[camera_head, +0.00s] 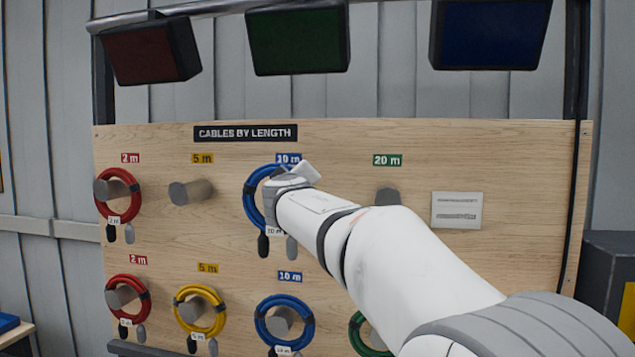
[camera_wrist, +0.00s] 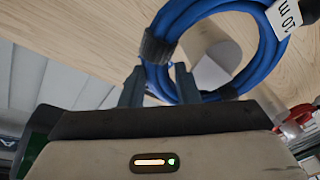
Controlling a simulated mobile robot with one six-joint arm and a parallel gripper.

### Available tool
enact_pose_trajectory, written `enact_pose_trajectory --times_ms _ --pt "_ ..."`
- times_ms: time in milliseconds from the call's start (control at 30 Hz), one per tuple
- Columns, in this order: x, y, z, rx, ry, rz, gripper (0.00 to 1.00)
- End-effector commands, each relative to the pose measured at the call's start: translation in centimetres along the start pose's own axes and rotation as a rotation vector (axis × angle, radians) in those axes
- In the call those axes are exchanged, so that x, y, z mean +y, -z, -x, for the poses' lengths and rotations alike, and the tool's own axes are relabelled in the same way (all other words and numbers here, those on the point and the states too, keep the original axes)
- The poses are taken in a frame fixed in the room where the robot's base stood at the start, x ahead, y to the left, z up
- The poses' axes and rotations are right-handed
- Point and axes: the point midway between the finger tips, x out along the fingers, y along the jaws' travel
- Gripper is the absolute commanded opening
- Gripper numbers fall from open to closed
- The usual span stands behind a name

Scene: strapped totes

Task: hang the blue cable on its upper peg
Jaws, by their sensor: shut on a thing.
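The blue cable (camera_head: 251,197) is a coil with a white 10 m tag, in front of the board under the upper blue 10 m label (camera_head: 288,158). My gripper (camera_wrist: 160,85) is shut on the coil beside a dark tie, and the coil also shows in the wrist view (camera_wrist: 262,45). In the head view my wrist covers the coil's right side and the upper peg. In the wrist view the grey peg (camera_wrist: 205,40) shows within the coil's opening. I cannot tell how far the coil is over the peg. Two dark and grey plugs hang below the coil.
A second blue coil (camera_head: 261,328) hangs on the lower 10 m peg. Red coils (camera_head: 133,196) hang at the left, a yellow coil (camera_head: 181,309) and a green coil (camera_head: 356,336) below. The upper 5 m peg (camera_head: 190,192) and 20 m peg (camera_head: 388,196) are bare.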

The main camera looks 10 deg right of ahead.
Motion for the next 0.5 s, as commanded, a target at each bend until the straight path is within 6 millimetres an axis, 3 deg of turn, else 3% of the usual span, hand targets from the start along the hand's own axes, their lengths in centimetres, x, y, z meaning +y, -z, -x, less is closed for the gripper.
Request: enact_pose_trajectory --times_ms 500 --pt "0.7 -0.2 -2.5 0.004 -0.004 -0.002 0.00"
